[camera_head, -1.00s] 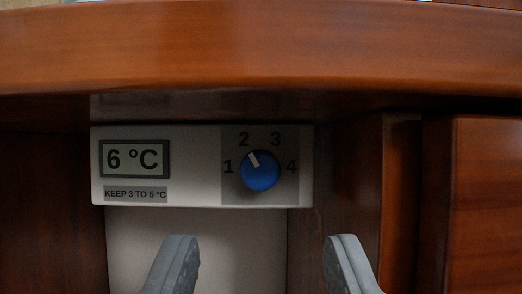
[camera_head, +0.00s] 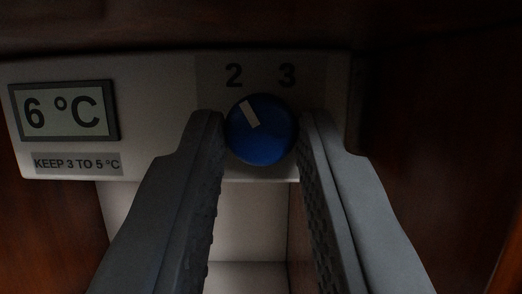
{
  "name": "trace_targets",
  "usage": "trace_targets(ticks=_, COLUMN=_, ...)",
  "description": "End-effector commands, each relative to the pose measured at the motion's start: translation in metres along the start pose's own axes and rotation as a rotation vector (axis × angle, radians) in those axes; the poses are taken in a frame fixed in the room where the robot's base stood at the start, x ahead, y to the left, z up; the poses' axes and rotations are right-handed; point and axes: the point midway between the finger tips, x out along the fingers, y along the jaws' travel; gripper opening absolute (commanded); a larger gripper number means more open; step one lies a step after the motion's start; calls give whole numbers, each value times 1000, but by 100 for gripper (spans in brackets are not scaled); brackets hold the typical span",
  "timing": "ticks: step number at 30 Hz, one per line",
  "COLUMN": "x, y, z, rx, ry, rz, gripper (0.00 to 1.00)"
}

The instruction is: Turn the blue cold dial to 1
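The blue cold dial (camera_head: 262,138) is on the right part of a pale control panel (camera_head: 158,82). Its white pointer mark tilts up and left, toward the number 2. The numbers 2 and 3 show above it; 1 and 4 are hidden behind my fingers. My gripper (camera_head: 262,125) has one finger on each side of the dial, close to its edges. The fingers are apart, and I cannot tell whether either touches the dial.
A display (camera_head: 63,110) on the panel's left reads 6 °C, over a label (camera_head: 77,163) reading KEEP 3 TO 5 °C. Dark wood overhangs the panel above, and wood stands close at right and lower left.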

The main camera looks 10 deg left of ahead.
Motion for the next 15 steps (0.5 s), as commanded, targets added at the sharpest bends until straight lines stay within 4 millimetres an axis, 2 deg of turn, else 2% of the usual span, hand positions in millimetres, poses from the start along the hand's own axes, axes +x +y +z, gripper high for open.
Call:
trace_targets(ticks=2, x=0, y=0, z=0, rx=0, ry=0, rz=0, gripper=1)
trace_targets(ticks=15, x=0, y=1, z=0, rx=-126, ry=0, rz=-53, gripper=0)
